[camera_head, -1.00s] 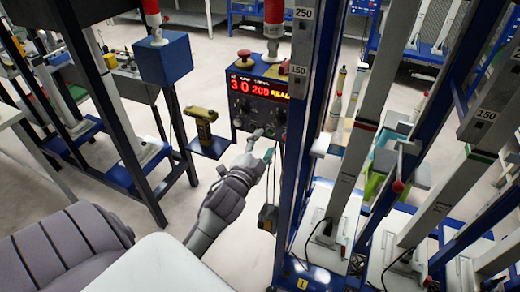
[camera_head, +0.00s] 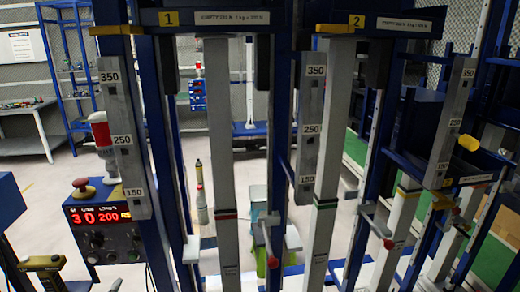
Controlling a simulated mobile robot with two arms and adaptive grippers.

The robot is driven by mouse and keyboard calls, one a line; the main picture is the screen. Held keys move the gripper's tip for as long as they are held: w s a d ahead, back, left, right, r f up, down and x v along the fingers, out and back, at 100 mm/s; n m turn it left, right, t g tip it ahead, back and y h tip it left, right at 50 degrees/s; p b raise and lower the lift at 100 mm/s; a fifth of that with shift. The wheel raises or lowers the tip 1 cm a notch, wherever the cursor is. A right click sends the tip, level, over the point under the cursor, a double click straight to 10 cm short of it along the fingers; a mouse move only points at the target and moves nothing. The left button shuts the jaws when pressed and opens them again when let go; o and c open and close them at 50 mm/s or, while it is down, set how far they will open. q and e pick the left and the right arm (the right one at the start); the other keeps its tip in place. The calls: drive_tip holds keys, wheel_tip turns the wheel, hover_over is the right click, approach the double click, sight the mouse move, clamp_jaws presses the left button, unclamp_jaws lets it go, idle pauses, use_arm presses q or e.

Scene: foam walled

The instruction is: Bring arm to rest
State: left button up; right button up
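Neither of my grippers can be made out in the head view. No arm of mine shows clearly either. The control box (camera_head: 104,232) stands at the lower left, with a red lit display reading 30 and 200, several knobs and a red mushroom button (camera_head: 81,186) on top.
Blue upright frames fill the middle and right, with grey scale plates (camera_head: 310,125) and labels 1 and 2 on the top beam (camera_head: 225,18). A yellow and black tool (camera_head: 43,270) is at the lower left. A grey table (camera_head: 28,130) stands behind. Pale floor shows between.

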use_arm(q)
drive_tip(key=s+d+f+n+g+h, duration=0.25)
drive_tip(key=s+d+f+g, duration=0.4)
drive_tip(key=s, duration=0.45)
drive_tip(key=s+d+f+n+g+h, duration=0.25)
drive_tip(key=s+d+f+g, duration=0.4)
drive_tip(key=s, duration=0.45)
wheel_tip(320, 180, down, 24)
drive_tip(key=r, duration=0.1)
drive_tip(key=s+a+f+g, duration=0.1)
drive_tip(key=s+a+f, duration=0.1)
drive_tip(key=s+f, duration=1.6)
drive_tip(key=shift+a+f+g+y, duration=0.25)
drive_tip(key=shift+g+y, duration=0.15)
